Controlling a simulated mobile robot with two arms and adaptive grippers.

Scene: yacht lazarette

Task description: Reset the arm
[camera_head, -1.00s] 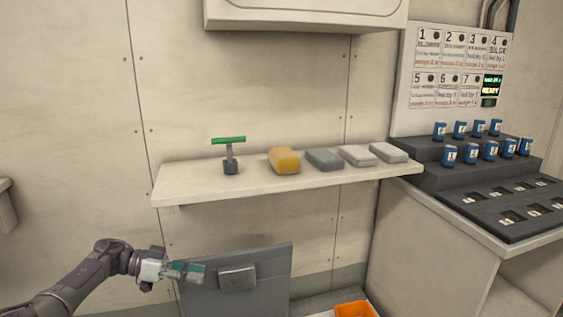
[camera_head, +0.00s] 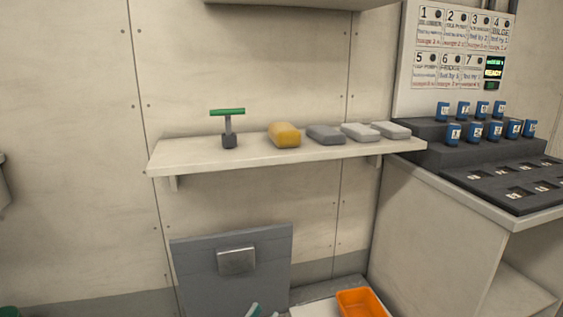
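The tips of a gripper (camera_head: 262,311) with teal pads just show at the bottom edge, in front of the grey panel. Its arm is out of view; it looks like my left gripper, but I cannot be sure. Too little of it shows to tell its opening or whether it holds anything. My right gripper cannot be made out.
A shelf (camera_head: 185,160) carries a green-handled tool (camera_head: 228,130), a yellow block (camera_head: 284,135) and several grey blocks (camera_head: 326,135). A grey panel (camera_head: 200,270) stands below, beside an orange bin (camera_head: 360,303). A counter at right holds blue numbered pieces (camera_head: 454,134).

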